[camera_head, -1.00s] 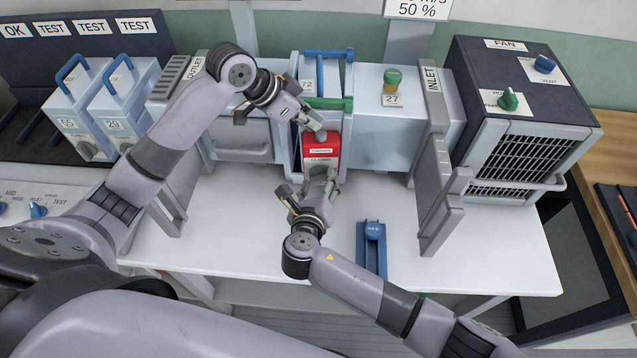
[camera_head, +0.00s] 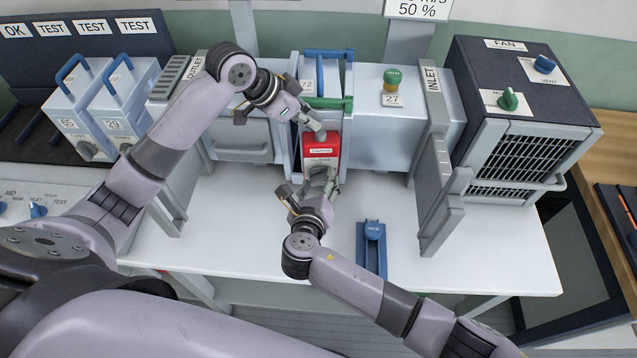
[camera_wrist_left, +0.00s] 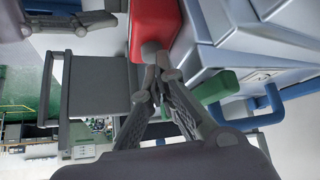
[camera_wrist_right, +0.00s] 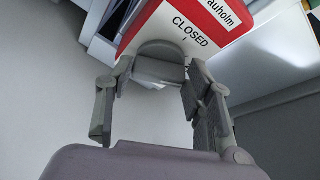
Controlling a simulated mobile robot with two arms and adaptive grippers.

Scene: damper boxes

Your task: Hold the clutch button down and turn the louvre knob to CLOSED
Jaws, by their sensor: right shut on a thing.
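The red actuator box (camera_head: 322,148) is on the front of the middle damper unit. Its label reads CLOSED in the right wrist view (camera_wrist_right: 180,28). A grey round button, seen in the left wrist view (camera_wrist_left: 150,47), sits on top of the red box. My left gripper (camera_head: 318,128) is shut, its fingertips together against the button; how far it is pressed I cannot tell. My right gripper (camera_head: 326,181) is shut on the grey louvre knob (camera_wrist_right: 160,62) on the front of the red box, one finger on each side. The knob's pointer direction is not clear.
A green bar (camera_head: 328,103) and a blue handle (camera_head: 328,53) are just behind the red box. The inlet gate (camera_head: 440,205) stands to the right. A blue tool (camera_head: 372,248) lies on the white table (camera_head: 465,255). The table front is otherwise mostly clear.

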